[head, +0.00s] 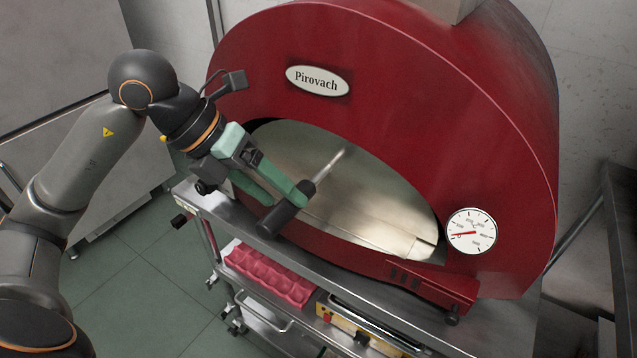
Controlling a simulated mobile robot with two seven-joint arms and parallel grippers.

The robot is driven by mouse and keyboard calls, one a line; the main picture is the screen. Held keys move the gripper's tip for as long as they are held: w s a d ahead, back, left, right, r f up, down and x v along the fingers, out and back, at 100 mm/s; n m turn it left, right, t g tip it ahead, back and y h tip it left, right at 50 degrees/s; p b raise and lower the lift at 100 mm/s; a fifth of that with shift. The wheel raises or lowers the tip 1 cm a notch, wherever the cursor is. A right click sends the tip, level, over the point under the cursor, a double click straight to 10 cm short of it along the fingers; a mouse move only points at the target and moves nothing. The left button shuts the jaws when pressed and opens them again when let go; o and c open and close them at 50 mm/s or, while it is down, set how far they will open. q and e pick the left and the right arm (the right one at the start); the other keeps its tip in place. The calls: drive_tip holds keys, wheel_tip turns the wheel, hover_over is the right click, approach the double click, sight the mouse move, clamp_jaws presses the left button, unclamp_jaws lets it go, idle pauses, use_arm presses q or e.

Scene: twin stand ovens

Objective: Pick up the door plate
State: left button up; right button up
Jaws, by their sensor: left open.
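The door plate (378,190) is a shiny steel sheet showing in the mouth of the red oven. A thin rod runs out from it to a black cylindrical handle grip (279,217), which points toward the lower left. My left gripper (286,197) has green fingers and is open at the handle. The black grip shows between and below its fingertips. I cannot tell whether the fingers touch it. The fingers hide part of the handle and the plate's left edge. My right gripper is not in view.
The red oven (420,85) stands on a steel stand (335,268) with a narrow front ledge. A dial gauge (471,231) is at the mouth's right. A pink tray (268,273) sits on the lower shelf. Open green floor (140,300) lies at lower left.

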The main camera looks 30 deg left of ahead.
sight(284, 199)
use_arm(q)
drive_tip(key=x, duration=0.3)
drive_tip(key=shift+d+f, duration=0.15)
clamp_jaws()
idle(0.5)
drive_tip(key=shift+w, duration=0.1)
idle(0.7)
